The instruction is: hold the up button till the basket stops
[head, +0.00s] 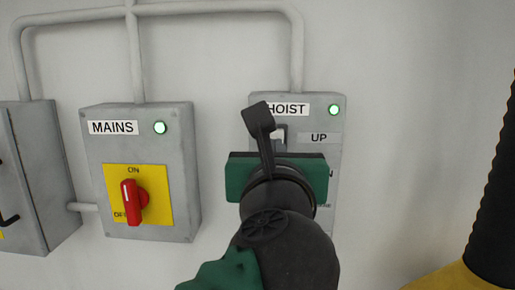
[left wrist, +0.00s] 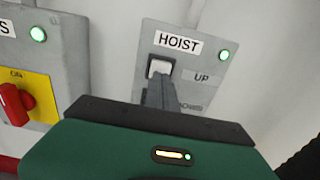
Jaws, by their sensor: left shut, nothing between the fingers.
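The grey hoist box (head: 338,155) is on the wall, with a HOIST label and a lit green lamp. Its white up button (left wrist: 160,66) is beside the UP label (left wrist: 203,78). My left gripper (left wrist: 158,84) is shut and empty, its fingertips at the lower part of this button. I cannot tell whether they touch or press it. In the head view my left gripper (head: 281,143) covers most of the button and the lower box. The DOWN label is partly hidden in the left wrist view. The basket and my right gripper are not in view.
A grey MAINS box (head: 100,150) is to the left, with a lit green lamp and a red knob (head: 132,202) standing upright towards ON. Another grey box (head: 40,180) is at the far left. A black ribbed post with yellow below (head: 493,200) is at the right.

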